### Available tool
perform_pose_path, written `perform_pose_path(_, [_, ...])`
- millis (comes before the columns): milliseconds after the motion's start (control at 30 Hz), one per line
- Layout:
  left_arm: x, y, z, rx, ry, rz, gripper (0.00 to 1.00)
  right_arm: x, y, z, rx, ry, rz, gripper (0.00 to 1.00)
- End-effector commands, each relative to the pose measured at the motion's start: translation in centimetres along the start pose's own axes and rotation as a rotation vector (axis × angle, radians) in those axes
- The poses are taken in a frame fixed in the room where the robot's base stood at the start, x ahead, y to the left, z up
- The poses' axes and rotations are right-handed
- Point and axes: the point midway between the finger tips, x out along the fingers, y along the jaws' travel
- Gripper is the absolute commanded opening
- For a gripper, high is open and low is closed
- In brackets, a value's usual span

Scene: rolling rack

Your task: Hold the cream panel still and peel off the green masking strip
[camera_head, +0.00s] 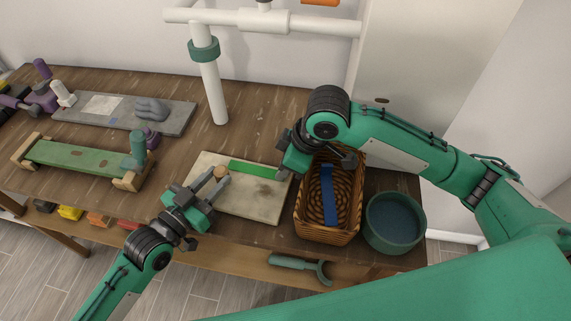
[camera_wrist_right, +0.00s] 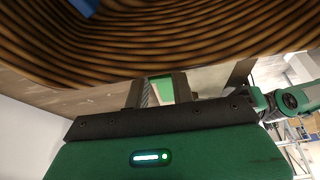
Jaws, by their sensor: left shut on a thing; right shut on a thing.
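The cream panel (camera_head: 240,208) lies flat on the wooden workbench, with a round wooden knob (camera_head: 222,171) near its upper left. The green masking strip (camera_head: 252,170) runs along its far edge; green also shows between the fingers in the right wrist view (camera_wrist_right: 162,90). My left gripper (camera_head: 215,181) is shut at the panel's left side by the knob, its fingers partly hiding the hold. My right gripper (camera_head: 283,173) is shut on the strip's right end, at the panel's far right corner. Whether that end is lifted cannot be told.
A woven basket (camera_head: 301,222) holding a blue strip (camera_head: 328,196) stands just right of the panel, close under my right arm. A round teal bowl (camera_head: 395,243) is further right. A white post (camera_head: 212,92) stands behind. A green board (camera_head: 80,158) lies left.

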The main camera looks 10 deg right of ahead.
Motion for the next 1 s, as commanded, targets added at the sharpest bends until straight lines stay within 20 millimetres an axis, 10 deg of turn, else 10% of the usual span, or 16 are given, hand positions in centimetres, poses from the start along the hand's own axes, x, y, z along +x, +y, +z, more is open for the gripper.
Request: perform_pose_path(1000, [0.0, 0.0, 0.1, 0.0, -0.001, 0.0, 0.0, -3.8, 0.0, -1.6, -0.001, 0.002, 0.001, 0.02])
